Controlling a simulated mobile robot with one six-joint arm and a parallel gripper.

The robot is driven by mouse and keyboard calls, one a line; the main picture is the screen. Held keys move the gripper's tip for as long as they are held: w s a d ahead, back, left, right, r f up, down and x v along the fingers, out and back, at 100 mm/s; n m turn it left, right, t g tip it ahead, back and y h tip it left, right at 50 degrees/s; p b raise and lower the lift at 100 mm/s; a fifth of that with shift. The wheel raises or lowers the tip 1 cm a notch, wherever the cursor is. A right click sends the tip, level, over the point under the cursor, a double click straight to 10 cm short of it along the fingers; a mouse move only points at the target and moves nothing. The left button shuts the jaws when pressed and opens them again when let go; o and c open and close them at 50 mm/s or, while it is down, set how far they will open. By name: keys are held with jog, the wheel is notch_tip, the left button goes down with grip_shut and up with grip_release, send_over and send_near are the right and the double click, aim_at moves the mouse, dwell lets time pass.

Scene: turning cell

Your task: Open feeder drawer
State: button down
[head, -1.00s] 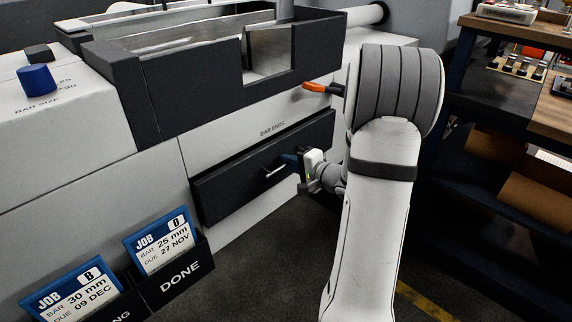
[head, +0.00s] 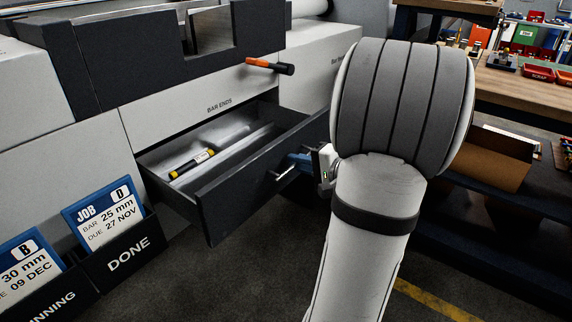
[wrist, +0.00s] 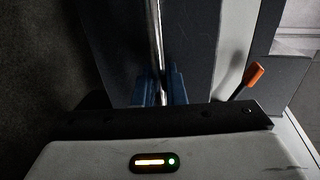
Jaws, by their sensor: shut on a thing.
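The feeder drawer (head: 240,203), dark grey and marked "BAR ENDS" on the panel above, stands well out from the white feeder body in the head view. In the wrist view the handle (wrist: 155,45) runs between the blue fingertips (wrist: 161,88). My arm hides the drawer front's right end.
An orange-tipped lever (head: 268,66) sticks out above the drawer. Job card holders (head: 122,248) stand at the lower left. A workbench with shelves (head: 490,180) stands on the right. Dark floor is clear in front of the drawer.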

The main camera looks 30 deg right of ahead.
jog(key=shift+s+d, duration=0.15)
jog(key=shift+s, duration=0.2)
jog(key=c, duration=1.7)
grip_release()
jog(key=shift+w, duration=0.1)
jog(key=shift+o, duration=0.3)
jog(key=p+v, duration=0.1)
jog(key=v, duration=0.7)
